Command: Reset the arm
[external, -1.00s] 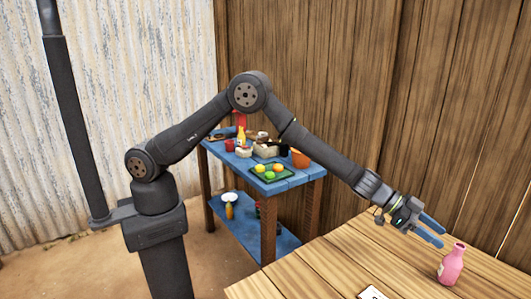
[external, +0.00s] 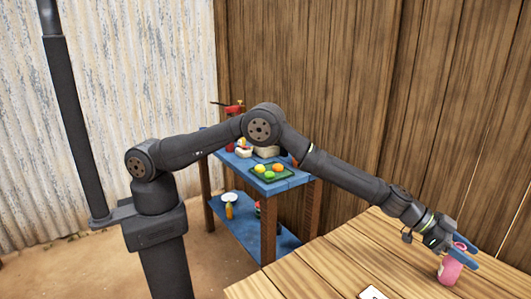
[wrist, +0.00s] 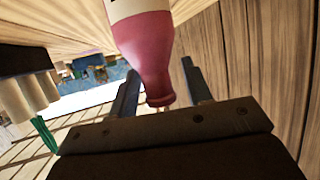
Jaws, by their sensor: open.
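A pink bottle (external: 449,272) stands upright on the wooden table near its right side. My gripper (external: 466,247) is at the bottle's top, with its blue fingers spread on either side of the neck. In the wrist view the bottle (wrist: 148,45) shows upside down, with its neck between the two open fingers. I cannot tell whether either finger touches it. My arm reaches out to the right over the table.
A white card (external: 373,293) with dark marks lies at the table's front edge. Most of the wooden table (external: 335,262) is bare. A blue shelf stand (external: 284,184) behind holds a green tray (external: 270,173) of colored balls and other goods. A plank wall rises behind.

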